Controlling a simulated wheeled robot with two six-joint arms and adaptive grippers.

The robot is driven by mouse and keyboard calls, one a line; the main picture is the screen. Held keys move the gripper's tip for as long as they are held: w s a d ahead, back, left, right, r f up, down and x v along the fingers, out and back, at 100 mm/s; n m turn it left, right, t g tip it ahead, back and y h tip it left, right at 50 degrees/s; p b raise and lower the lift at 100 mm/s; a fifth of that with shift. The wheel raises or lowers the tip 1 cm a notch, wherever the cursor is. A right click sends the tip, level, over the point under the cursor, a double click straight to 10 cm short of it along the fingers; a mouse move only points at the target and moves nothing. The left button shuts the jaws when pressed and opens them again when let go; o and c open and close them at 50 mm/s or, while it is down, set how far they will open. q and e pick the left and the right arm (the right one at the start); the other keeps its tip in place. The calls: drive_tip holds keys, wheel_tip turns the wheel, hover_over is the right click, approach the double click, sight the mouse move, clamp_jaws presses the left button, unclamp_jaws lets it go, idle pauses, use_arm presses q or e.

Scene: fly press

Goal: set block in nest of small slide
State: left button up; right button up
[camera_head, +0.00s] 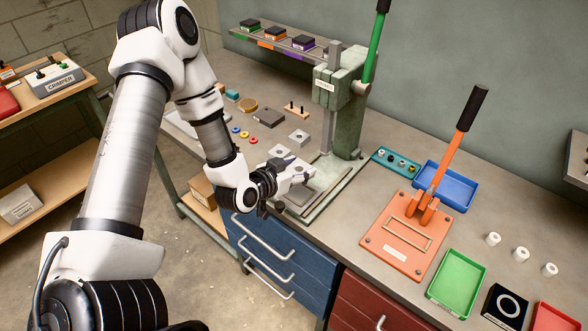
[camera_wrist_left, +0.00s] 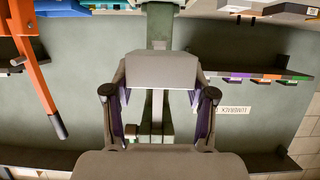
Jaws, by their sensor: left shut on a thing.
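My left gripper (camera_head: 287,177) reaches in from the left, low beside the base of the green fly press (camera_head: 344,115). It is shut on a light grey block (camera_head: 301,173). In the left wrist view, the grey block (camera_wrist_left: 162,70) spans the gap between the two purple-padded fingers (camera_wrist_left: 160,100). A flat grey slide plate (camera_head: 322,186) lies on the press base, right of and below the block. The nest cannot be made out, and I cannot tell whether the block touches the plate. My right gripper is not in view.
An orange lever press (camera_head: 405,235), blue tray (camera_head: 445,187) and green tray (camera_head: 457,282) stand to the right. The fly press column and green lever (camera_head: 376,45) rise close by.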

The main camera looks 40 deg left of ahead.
sight(298, 194)
use_arm(q)
drive_tip(key=f, duration=0.1)
drive_tip(key=a+f+b, duration=0.1)
drive_tip(key=shift+w+f, duration=0.15)
drive_tip(key=shift+f, duration=0.15)
drive_tip(key=f+b, duration=0.1)
drive_tip(key=b, duration=0.1)
drive_tip(key=d+f+b, duration=0.1)
drive_tip(key=f, duration=0.1)
drive_tip(key=shift+d+f+b, duration=0.15)
drive_tip(key=shift+f+b, duration=0.05)
drive_tip(key=shift+b, duration=0.15)
drive_tip(key=shift+a+f, duration=0.3)
drive_tip(key=shift+f, duration=0.05)
drive_tip(key=shift+d+r, duration=0.1)
drive_tip(key=shift+d, duration=0.1)
drive_tip(key=shift+f+b, duration=0.5)
idle(0.6)
idle(0.6)
